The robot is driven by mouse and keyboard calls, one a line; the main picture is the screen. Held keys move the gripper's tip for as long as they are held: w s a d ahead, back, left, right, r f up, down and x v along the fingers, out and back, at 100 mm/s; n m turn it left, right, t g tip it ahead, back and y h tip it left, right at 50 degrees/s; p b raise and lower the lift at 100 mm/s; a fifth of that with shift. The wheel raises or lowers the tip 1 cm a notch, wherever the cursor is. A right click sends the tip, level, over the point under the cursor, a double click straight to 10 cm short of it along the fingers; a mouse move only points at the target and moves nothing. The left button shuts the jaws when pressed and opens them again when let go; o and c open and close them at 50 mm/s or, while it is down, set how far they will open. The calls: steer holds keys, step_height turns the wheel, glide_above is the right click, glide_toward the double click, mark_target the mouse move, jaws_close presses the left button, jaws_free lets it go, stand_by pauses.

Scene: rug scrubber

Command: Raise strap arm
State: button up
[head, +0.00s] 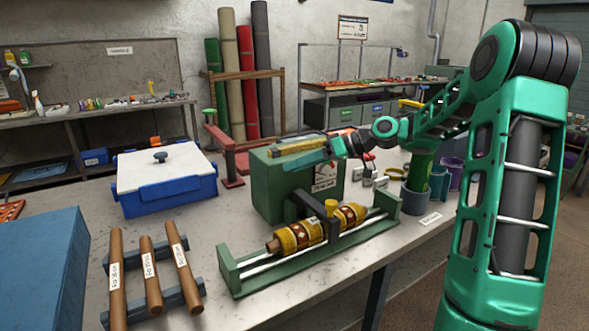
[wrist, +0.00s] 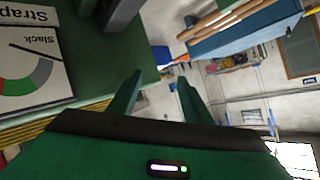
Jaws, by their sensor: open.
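The green rug machine (head: 277,187) stands on the table. A patterned, ochre-and-red roll (head: 290,237) lies in its low green frame. My gripper (head: 292,167) is in front of the machine's upper part, above and apart from the strap arm. In the wrist view its two fingers (wrist: 155,90) are spread with nothing between them. The strap slack dial (wrist: 30,60) shows at left there, and it is partly hidden by my gripper in the head view (head: 327,180).
A blue case with a white lid (head: 165,170) stands left of the machine. Wooden-handled rolls (head: 150,275) lie on a rack at front left, beside a blue box (head: 40,270). Cups (head: 415,200) stand at right.

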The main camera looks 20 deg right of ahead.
steer(key=v, duration=1)
steer(key=shift+d, duration=0.1)
